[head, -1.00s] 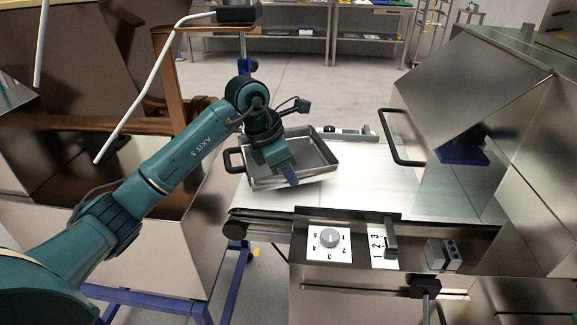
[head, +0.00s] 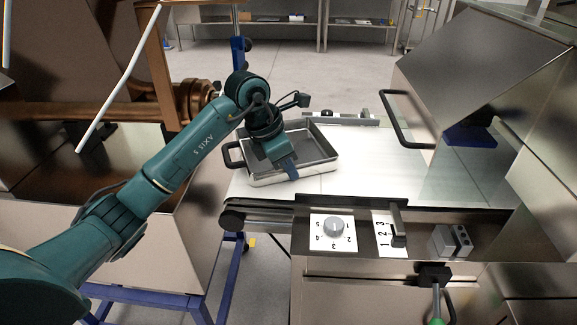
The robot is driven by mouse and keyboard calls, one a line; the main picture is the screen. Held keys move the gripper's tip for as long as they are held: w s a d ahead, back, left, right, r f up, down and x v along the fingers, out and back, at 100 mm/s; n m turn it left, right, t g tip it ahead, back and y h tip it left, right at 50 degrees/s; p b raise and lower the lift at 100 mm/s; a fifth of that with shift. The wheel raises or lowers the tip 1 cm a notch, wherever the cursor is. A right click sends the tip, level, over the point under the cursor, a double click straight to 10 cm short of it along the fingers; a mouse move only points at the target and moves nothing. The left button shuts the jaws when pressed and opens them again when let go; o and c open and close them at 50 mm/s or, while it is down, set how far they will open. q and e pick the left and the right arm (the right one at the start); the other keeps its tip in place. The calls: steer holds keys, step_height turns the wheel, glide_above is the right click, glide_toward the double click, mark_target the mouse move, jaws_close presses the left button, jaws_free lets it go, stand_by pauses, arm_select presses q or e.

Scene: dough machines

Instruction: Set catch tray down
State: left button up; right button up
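The catch tray (head: 318,166) is a shallow rectangular metal pan with black handles. It is over the left end of the pale conveyor belt (head: 370,186), looking level and close to the belt; I cannot tell whether it touches. My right gripper is not in view.
A control panel with a grey dial (head: 334,226) and a lever (head: 398,222) is in front of the belt. A steel machine hood with a black handle (head: 401,120) stands on the right. A large steel bin (head: 120,180) is on the left. The belt right of the tray is clear.

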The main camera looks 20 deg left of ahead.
arm_select(q)
steer(key=o, duration=0.4)
steer(key=shift+c, duration=0.2)
